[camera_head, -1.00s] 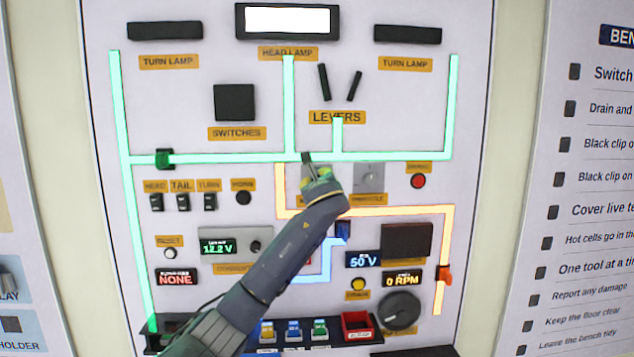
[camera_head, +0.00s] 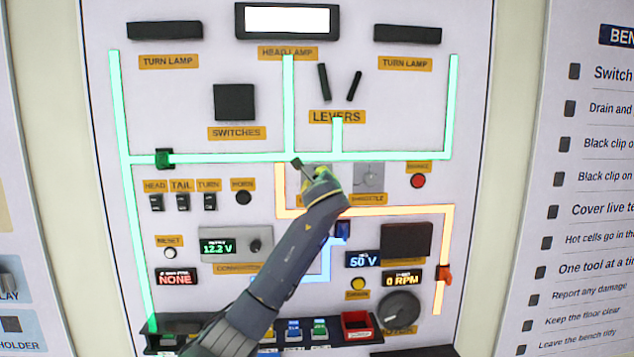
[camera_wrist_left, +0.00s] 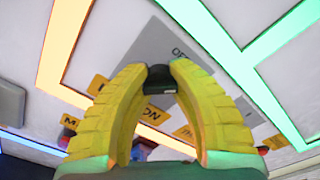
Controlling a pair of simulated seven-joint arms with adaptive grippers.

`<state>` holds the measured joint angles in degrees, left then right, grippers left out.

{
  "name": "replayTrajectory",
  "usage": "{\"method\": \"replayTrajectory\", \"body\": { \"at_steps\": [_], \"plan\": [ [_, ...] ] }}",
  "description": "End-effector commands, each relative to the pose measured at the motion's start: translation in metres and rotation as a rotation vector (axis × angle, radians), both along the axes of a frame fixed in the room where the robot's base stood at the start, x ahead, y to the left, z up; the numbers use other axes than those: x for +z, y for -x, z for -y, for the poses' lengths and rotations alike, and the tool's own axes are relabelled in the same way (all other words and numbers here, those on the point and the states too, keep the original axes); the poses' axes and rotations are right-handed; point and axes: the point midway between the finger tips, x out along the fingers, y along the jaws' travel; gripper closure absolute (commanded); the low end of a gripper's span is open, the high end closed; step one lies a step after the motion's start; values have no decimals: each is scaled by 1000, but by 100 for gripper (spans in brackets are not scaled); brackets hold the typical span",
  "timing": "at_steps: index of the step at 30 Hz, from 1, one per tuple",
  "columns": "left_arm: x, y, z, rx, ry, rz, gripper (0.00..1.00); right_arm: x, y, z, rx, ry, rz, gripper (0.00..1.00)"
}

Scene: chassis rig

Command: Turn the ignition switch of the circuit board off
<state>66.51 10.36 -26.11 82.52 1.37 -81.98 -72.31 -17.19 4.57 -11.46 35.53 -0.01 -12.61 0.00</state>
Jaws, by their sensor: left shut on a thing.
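The ignition switch's grey plate (camera_head: 319,172) is on the circuit board (camera_head: 222,60), mostly behind my left gripper (camera_head: 316,176) in the head view. In the left wrist view, the plate (camera_wrist_left: 160,45) carries an OFF marking near its upper edge, and an orange ON label (camera_wrist_left: 152,115) shows between the fingers. My left gripper (camera_wrist_left: 159,72) is shut on the black switch knob (camera_wrist_left: 159,78), which sits between its yellow fingertips. In the head view a dark piece (camera_head: 296,163) sticks out up and left of the fingers. My right gripper is not in view.
A throttle plate (camera_head: 369,177) is just right of my gripper, with a red button (camera_head: 418,181) beyond. Glowing green and orange lines run around the switch. The head lamp (camera_head: 288,19) is lit white. A shelf with coloured parts and a red bin (camera_head: 357,325) is below.

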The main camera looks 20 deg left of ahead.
Motion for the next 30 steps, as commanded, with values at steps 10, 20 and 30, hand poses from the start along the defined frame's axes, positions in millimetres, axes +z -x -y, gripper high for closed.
{"method": "replayTrajectory", "body": {
  "at_steps": [10,20,30],
  "plan": [
    [0,0,-1,2,307,122,100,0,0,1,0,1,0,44],
    [0,1,-2,3,549,221,100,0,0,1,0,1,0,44],
    [-1,1,-2,3,690,278,100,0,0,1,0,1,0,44]
  ]
}}
